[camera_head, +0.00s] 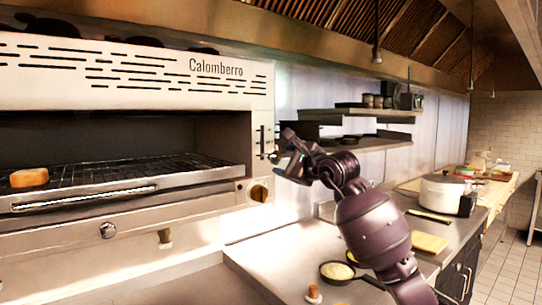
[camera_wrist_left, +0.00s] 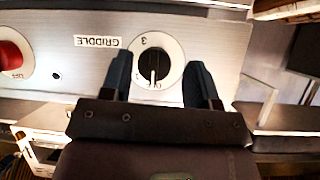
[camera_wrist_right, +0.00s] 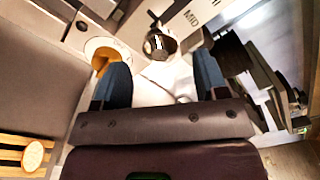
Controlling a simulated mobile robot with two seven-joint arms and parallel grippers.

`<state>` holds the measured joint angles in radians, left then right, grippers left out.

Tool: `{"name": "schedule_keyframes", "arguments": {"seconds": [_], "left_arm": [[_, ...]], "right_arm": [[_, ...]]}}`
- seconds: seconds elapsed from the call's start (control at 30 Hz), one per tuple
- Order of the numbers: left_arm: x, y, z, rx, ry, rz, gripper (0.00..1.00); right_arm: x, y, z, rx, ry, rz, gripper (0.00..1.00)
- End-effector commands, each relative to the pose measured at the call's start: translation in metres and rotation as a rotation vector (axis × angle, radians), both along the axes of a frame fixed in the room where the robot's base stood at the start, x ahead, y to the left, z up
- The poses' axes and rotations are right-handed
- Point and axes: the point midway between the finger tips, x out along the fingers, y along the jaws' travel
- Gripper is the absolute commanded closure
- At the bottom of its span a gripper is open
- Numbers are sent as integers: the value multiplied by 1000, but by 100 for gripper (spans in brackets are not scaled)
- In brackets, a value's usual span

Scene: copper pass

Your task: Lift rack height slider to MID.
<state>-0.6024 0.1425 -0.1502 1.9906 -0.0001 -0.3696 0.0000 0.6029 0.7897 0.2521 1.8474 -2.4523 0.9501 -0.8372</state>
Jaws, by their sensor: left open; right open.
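The rack height slider runs in a vertical slot (camera_head: 262,138) on the right front panel of the Calomberro grill. Its dark round knob (camera_wrist_right: 160,43) shows in the right wrist view, between and just beyond my right fingertips, near the MID label (camera_wrist_right: 190,18). My right gripper (camera_head: 284,155) is open in front of the panel, with nothing held; it also shows in the right wrist view (camera_wrist_right: 162,65). In the head view it partly hides the slider knob. My left gripper (camera_wrist_left: 156,75) is open around the view of a black griddle dial (camera_wrist_left: 154,66); contact cannot be told.
A brass dial (camera_head: 258,193) sits below the slider. The grill rack (camera_head: 120,172) holds a piece of bread (camera_head: 29,178). A small pan (camera_head: 337,272), a pot (camera_head: 442,192) and a yellow board (camera_head: 429,242) stand on the counter at right. Wall shelves (camera_head: 360,141) are behind my right arm.

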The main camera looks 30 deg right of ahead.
Motion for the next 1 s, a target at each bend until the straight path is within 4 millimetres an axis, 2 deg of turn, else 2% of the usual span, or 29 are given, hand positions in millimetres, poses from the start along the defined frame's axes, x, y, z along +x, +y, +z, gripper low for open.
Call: {"name": "schedule_keyframes", "arguments": {"seconds": [0.2,0.4,0.6,0.83,0.87,1.0], "left_arm": [[1,0,10,0,-4,0,45],[1,0,14,0,-5,0,45],[1,0,15,0,-6,0,45],[1,0,15,0,-6,0,45],[1,0,15,0,-6,0,45],[2,0,15,0,-6,0,45]], "right_arm": [[37,4,3,4,-2,2,33],[59,5,2,3,-2,1,33],[67,6,1,1,-2,1,33],[67,6,1,1,-2,1,33],[67,6,1,1,-2,1,35],[67,6,1,1,-2,1,56]]}}
